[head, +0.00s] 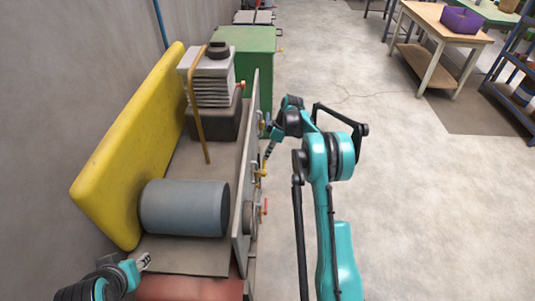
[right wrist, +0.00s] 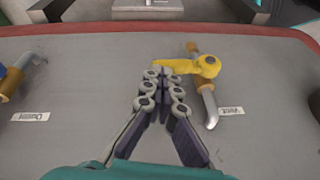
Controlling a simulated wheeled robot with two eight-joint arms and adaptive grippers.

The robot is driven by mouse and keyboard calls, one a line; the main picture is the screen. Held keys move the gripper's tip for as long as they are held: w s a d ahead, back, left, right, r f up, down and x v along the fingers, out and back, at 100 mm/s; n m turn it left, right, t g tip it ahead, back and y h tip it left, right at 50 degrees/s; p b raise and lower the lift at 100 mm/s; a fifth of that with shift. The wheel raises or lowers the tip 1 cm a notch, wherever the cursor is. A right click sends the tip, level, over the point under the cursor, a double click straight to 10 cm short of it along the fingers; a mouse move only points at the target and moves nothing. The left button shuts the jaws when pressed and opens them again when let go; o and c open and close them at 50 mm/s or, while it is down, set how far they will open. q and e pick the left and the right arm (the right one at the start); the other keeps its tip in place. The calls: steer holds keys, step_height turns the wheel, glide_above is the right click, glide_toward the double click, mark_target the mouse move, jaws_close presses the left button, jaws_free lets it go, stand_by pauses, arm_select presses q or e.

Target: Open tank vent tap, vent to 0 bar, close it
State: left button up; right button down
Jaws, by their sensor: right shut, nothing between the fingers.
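The vent tap's yellow lever (right wrist: 207,66) lies crosswise to its metal pipe on a grey panel (right wrist: 100,60); a small label (right wrist: 231,111) beside it appears to read "Vent". My right gripper (right wrist: 160,75) is shut and empty, its fingertips close to the lever's free left end; I cannot tell whether they touch. In the head view the right gripper (head: 268,152) is at the panel's right face (head: 246,165), near small yellow fittings. My left gripper (head: 144,262) is at lower left, away from the panel; its jaw state is unclear. No pressure reading is legible.
Another tap with a blue handle (right wrist: 6,78) is at the panel's left. A red-handled tap (head: 264,207) sits nearer on the panel. Behind the panel are a grey-blue tank (head: 185,208) and a yellow guard (head: 130,150). The floor to the right is open.

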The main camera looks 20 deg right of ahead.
steer(key=shift+w+f, duration=0.1)
steer(key=shift+f, duration=0.2)
stand_by(0.4)
